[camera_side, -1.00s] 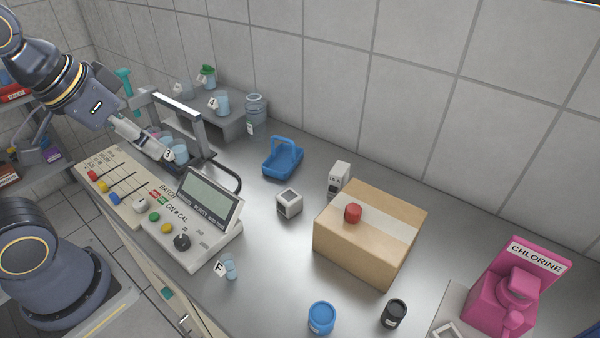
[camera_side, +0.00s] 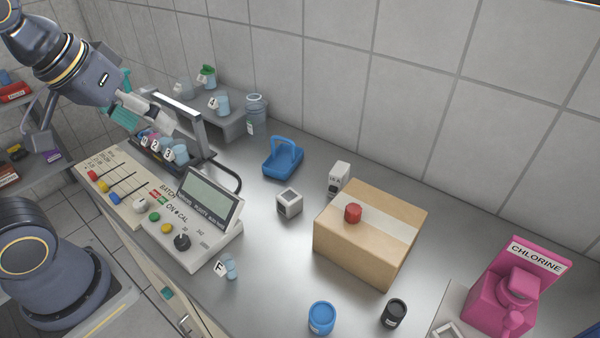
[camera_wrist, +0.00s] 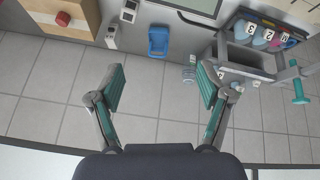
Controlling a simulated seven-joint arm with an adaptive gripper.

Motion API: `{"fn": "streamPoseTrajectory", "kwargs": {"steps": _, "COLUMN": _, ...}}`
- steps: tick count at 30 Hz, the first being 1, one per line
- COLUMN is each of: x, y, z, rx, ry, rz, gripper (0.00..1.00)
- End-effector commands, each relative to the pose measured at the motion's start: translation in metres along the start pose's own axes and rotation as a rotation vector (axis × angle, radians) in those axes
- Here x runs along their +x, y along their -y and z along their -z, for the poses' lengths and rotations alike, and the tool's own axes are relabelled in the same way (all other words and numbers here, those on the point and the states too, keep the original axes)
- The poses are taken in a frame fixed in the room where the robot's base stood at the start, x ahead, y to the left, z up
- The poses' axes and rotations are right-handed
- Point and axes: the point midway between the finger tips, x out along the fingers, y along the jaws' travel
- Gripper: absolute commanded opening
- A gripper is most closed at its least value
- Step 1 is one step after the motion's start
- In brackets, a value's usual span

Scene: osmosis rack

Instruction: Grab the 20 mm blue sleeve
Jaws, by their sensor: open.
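A short blue cylinder (camera_side: 321,318) with a pale label stands upright on the bench at the front edge of the side view. It looks like the blue sleeve, but its size marking is too small to read. It is not in the wrist view. My gripper (camera_side: 163,122) is far from it, at the upper left above the rack of numbered cups. In the wrist view my gripper (camera_wrist: 161,87) is open, with nothing between its teal-padded fingers.
A cardboard box (camera_side: 350,252) carries a red cylinder (camera_side: 353,213). A black cylinder (camera_side: 394,313) stands right of the blue one. A grey frame (camera_side: 200,130) and numbered cups (camera_side: 180,153) are by my gripper. A blue tray (camera_side: 283,160) and meter console (camera_side: 190,235) are nearby.

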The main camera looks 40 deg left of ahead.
Motion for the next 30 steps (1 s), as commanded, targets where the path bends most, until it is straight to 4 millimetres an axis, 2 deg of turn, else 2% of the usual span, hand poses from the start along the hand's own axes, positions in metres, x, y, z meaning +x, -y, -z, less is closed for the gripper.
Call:
{"fn": "streamPoseTrajectory", "kwargs": {"steps": 1, "x": 0.000, "y": -0.012, "z": 0.014, "rx": -0.055, "ry": 0.018, "rz": -0.008, "gripper": 0.78}}
{"fn": "streamPoseTrajectory", "kwargs": {"steps": 3, "x": 0.004, "y": -0.032, "z": 0.029, "rx": -0.115, "ry": 0.053, "rz": -0.019, "gripper": 0.78}}
{"fn": "streamPoseTrajectory", "kwargs": {"steps": 6, "x": 0.016, "y": -0.068, "z": 0.044, "rx": -0.166, "ry": 0.116, "rz": -0.028, "gripper": 0.78}}
{"fn": "streamPoseTrajectory", "kwargs": {"steps": 8, "x": 0.027, "y": -0.095, "z": 0.049, "rx": -0.180, "ry": 0.162, "rz": -0.029, "gripper": 0.78}}
{"fn": "streamPoseTrajectory", "kwargs": {"steps": 10, "x": 0.044, "y": -0.131, "z": 0.048, "rx": -0.182, "ry": 0.222, "rz": -0.023, "gripper": 0.78}}
{"fn": "streamPoseTrajectory", "kwargs": {"steps": 14, "x": 0.083, "y": -0.207, "z": 0.021, "rx": -0.131, "ry": 0.338, "rz": 0.008, "gripper": 0.78}}
{"fn": "streamPoseTrajectory", "kwargs": {"steps": 15, "x": 0.094, "y": -0.227, "z": 0.007, "rx": -0.102, "ry": 0.370, "rz": 0.021, "gripper": 0.78}}
{"fn": "streamPoseTrajectory", "kwargs": {"steps": 18, "x": 0.118, "y": -0.265, "z": -0.034, "rx": -0.001, "ry": 0.435, "rz": 0.051, "gripper": 0.78}}
{"fn": "streamPoseTrajectory", "kwargs": {"steps": 21, "x": 0.135, "y": -0.285, "z": -0.072, "rx": 0.092, "ry": 0.482, "rz": 0.078, "gripper": 0.78}}
{"fn": "streamPoseTrajectory", "kwargs": {"steps": 24, "x": 0.143, "y": -0.291, "z": -0.100, "rx": 0.152, "ry": 0.512, "rz": 0.102, "gripper": 0.78}}
{"fn": "streamPoseTrajectory", "kwargs": {"steps": 27, "x": 0.149, "y": -0.292, "z": -0.110, "rx": 0.169, "ry": 0.515, "rz": 0.102, "gripper": 0.78}}
{"fn": "streamPoseTrajectory", "kwargs": {"steps": 30, "x": 0.165, "y": -0.288, "z": -0.119, "rx": 0.169, "ry": 0.516, "rz": 0.104, "gripper": 0.78}}
